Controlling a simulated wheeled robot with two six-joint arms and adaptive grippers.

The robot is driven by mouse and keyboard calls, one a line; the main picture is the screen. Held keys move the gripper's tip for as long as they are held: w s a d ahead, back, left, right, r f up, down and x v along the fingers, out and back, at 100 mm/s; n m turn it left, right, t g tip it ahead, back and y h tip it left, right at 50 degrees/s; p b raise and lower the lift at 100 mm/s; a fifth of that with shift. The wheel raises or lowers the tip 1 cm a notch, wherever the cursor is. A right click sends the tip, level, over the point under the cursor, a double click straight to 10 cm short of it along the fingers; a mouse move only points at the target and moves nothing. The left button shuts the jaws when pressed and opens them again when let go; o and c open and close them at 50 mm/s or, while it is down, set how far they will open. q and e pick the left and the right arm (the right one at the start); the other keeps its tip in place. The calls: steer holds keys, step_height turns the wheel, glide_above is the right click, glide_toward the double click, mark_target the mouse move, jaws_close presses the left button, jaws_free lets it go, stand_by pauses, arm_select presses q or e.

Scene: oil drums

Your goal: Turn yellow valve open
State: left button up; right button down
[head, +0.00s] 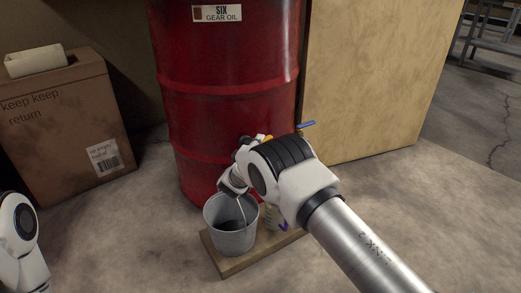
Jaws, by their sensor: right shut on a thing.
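A red oil drum (228,100) labelled "SIX GEAR OIL" stands in the middle. A small part of the yellow valve (265,138) shows at the drum's lower front. My right arm comes in from the lower right, and its wrist hides most of the valve. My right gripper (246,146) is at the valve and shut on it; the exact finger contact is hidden. Only a white link of my left arm shows at the lower left edge; my left gripper is out of view.
A grey metal bucket (231,226) stands on a wooden board (228,268) before the drum, partly below my right wrist. A blue handle (306,124) shows right of it. A plywood panel (370,75) stands right.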

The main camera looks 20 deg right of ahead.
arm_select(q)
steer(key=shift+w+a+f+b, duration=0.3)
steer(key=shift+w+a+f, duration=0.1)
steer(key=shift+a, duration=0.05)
arm_select(e)
steer(key=shift+w+a+m+g+h, duration=0.1)
steer(key=shift+w+m+g+h, duration=0.1)
steer(key=shift+m+g+h, duration=0.3)
steer(key=shift+w+m+g+h, duration=0.15)
steer(key=shift+m+g+h, duration=0.25)
steer(key=shift+g+h, duration=0.15)
steer(key=c, duration=1.5)
jaws_free()
steer(key=v, duration=0.7)
steer(key=shift+s+a, duration=0.15)
